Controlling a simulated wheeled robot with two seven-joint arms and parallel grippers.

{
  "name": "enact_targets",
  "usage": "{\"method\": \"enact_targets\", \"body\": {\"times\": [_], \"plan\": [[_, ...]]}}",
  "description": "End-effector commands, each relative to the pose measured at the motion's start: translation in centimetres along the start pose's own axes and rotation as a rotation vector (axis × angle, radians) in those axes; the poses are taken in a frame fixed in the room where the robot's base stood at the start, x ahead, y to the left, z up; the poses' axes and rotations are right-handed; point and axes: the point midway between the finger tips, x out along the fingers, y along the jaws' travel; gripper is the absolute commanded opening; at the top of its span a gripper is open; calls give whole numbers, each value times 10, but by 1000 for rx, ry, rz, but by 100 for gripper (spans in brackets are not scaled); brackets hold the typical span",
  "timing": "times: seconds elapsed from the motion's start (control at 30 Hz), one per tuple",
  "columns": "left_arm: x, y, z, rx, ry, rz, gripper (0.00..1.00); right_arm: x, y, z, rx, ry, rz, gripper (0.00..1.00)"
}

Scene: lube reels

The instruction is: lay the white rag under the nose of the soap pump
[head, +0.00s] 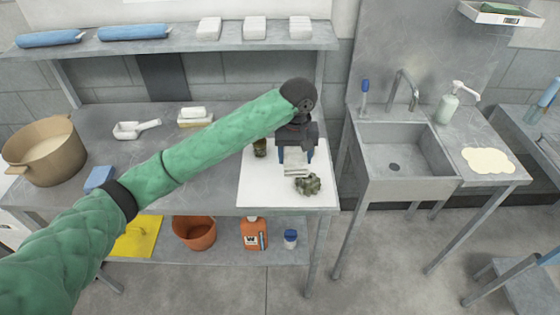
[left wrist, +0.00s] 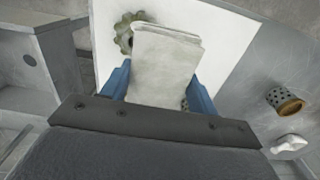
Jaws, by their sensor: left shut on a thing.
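My left gripper (head: 295,155) is over the white mat on the workbench, pointing down. Its two blue fingers are shut on a folded white rag (head: 295,170), which also shows between them in the left wrist view (left wrist: 163,65). The rag hangs above the mat; whether it touches the mat I cannot tell. The soap pump (head: 449,106), a pale green bottle with a white head, stands upright on the sink's right counter, well to the right of the gripper. A flat cream patch (head: 488,160) lies on that counter in front of the pump. My right gripper is out of view.
A gear-like metal part (head: 308,185) lies on the white mat (head: 258,187) beside the rag.

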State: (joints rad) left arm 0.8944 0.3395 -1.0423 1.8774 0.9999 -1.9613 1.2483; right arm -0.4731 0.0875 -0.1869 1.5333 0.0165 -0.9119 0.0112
Motion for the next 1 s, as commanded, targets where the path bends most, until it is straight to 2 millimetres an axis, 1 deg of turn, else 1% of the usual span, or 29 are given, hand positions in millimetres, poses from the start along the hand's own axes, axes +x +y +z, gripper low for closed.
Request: {"method": "enact_targets", "body": {"times": [0.03,0.2,0.43,0.5,0.67,0.9,1.0], "plan": [[2,-9,-8,-6,-1,-4,41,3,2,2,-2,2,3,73],[20,-28,-33,-5,0,-4,41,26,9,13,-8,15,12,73],[42,-49,-59,-3,1,-2,41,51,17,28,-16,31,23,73],[47,-52,-63,-1,1,-2,41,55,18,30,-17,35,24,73],[54,-51,-62,0,1,-1,41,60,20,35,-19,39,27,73],[77,-51,-61,0,0,-2,41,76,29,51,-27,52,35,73],[84,-51,-61,0,1,-2,41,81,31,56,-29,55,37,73]]}}
